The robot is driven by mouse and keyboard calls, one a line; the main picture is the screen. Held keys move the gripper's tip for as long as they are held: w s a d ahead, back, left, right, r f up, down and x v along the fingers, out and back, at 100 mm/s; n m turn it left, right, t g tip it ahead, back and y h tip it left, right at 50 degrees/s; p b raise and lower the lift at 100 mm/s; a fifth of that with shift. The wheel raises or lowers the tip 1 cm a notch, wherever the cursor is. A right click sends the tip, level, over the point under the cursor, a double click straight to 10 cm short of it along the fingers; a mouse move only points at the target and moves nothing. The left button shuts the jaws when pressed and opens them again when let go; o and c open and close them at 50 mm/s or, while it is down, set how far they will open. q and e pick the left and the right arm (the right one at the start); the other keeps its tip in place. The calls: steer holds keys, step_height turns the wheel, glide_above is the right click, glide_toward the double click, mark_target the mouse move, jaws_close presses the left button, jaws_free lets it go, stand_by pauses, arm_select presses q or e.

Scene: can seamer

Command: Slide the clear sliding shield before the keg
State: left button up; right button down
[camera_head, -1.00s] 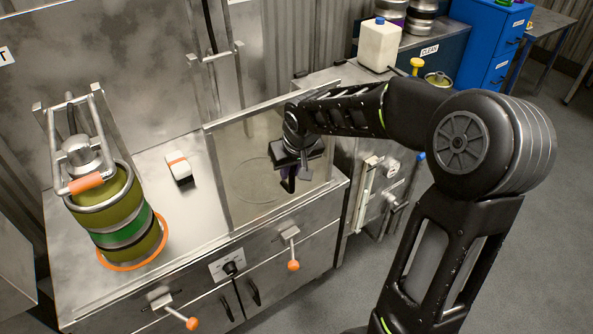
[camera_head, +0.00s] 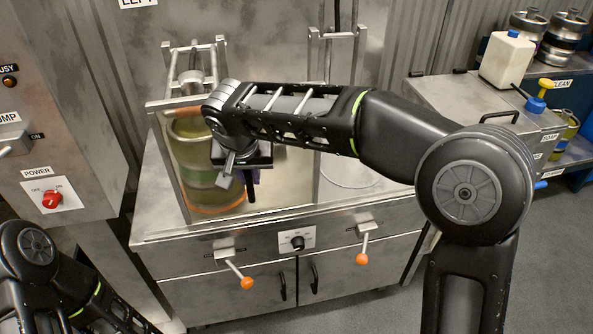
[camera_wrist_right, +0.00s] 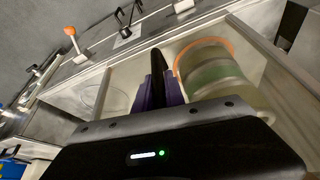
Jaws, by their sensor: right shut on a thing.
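The clear sliding shield (camera_head: 168,160) is a see-through panel in a metal frame at the bench's front edge. It stands before the keg (camera_head: 203,165), an olive keg with a green band in the left station. The keg shows hazily through the panel, and my arm covers part of it. In the right wrist view the keg (camera_wrist_right: 208,70) is right of the fingers. My right gripper (camera_head: 247,186) is shut on the shield's dark upright handle (camera_wrist_right: 157,68), with purple fingertips on either side. My left arm shows at the lower left; its gripper is out of view.
The right station (camera_head: 348,170) is empty and uncovered. Orange-knobbed levers (camera_head: 247,282) stick out from the bench front. A power panel (camera_head: 52,195) stands at the left. A steel cabinet (camera_head: 470,105) and white jug (camera_head: 506,60) are at the right.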

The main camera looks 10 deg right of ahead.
mark_target(202, 182)
steer(key=a+p, duration=0.1)
steer(key=a, duration=0.8)
steer(key=shift+a, duration=0.4)
steer(key=c, duration=1.5)
jaws_free()
steer(key=shift+w+a, duration=0.1)
steer(key=shift+a, duration=0.1)
steer(key=shift+o, duration=0.5)
steer(key=shift+d, duration=0.1)
steer(key=v, duration=0.7)
steer(key=shift+r, duration=0.4)
steer(key=shift+s, duration=0.25)
